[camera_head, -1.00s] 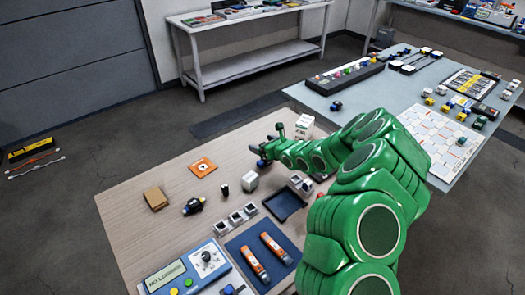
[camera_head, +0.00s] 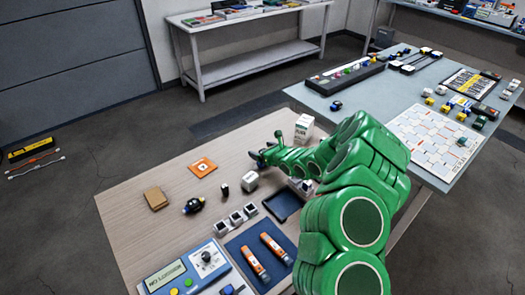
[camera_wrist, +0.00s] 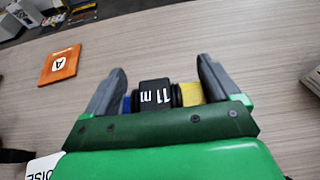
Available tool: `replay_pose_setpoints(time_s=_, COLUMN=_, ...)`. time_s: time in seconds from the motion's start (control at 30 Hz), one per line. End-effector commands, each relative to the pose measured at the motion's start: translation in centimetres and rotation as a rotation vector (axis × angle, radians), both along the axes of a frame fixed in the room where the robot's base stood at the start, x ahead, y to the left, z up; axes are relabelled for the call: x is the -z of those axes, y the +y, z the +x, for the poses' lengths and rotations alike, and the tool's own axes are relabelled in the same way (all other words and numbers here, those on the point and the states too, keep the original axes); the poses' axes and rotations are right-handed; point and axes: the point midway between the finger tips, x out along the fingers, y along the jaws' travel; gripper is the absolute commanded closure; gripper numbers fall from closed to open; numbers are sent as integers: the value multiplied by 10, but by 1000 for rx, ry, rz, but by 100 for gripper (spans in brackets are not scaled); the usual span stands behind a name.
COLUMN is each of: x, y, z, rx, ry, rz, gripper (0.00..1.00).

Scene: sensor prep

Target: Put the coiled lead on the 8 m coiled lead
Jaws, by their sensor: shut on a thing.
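My gripper (camera_head: 258,158) is over the far part of the wooden table, left of a white box. In the wrist view my gripper (camera_wrist: 160,68) is shut on a black coiled lead (camera_wrist: 155,93) labelled "11 m", with a blue end at left and a yellow end at right. Another dark coiled lead (camera_head: 193,206) with blue and yellow parts lies on the table to the near left of my gripper; its label is too small to read. In the head view the held lead is mostly hidden at the gripper.
An orange card (camera_head: 202,167) and a brown block (camera_head: 155,198) lie on the wooden table (camera_head: 130,225). A small black item (camera_head: 225,190), a white cube (camera_head: 250,181) and a dark tray (camera_head: 282,205) are nearby. The white box (camera_head: 304,127) stands behind my arm.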

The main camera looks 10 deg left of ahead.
Motion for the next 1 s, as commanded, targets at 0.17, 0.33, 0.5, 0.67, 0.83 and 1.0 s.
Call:
replay_pose_setpoints(time_s=0.17, x=3, y=0, z=0, rx=0, ry=1, rz=1, gripper=7)
replay_pose_setpoints(time_s=0.33, x=3, y=0, z=0, rx=0, ry=0, rz=0, gripper=0)
replay_pose_setpoints(time_s=0.5, x=1, y=0, z=0, rx=0, ry=0, rz=0, gripper=0)
replay_pose_setpoints(time_s=0.67, x=-4, y=-6, z=-5, rx=3, ry=1, rz=1, gripper=0)
replay_pose_setpoints(time_s=0.83, x=-10, y=-17, z=-17, rx=2, ry=3, rz=5, gripper=0)
replay_pose_setpoints(time_s=1.0, x=-19, y=-31, z=-28, rx=4, ry=0, rz=3, gripper=0)
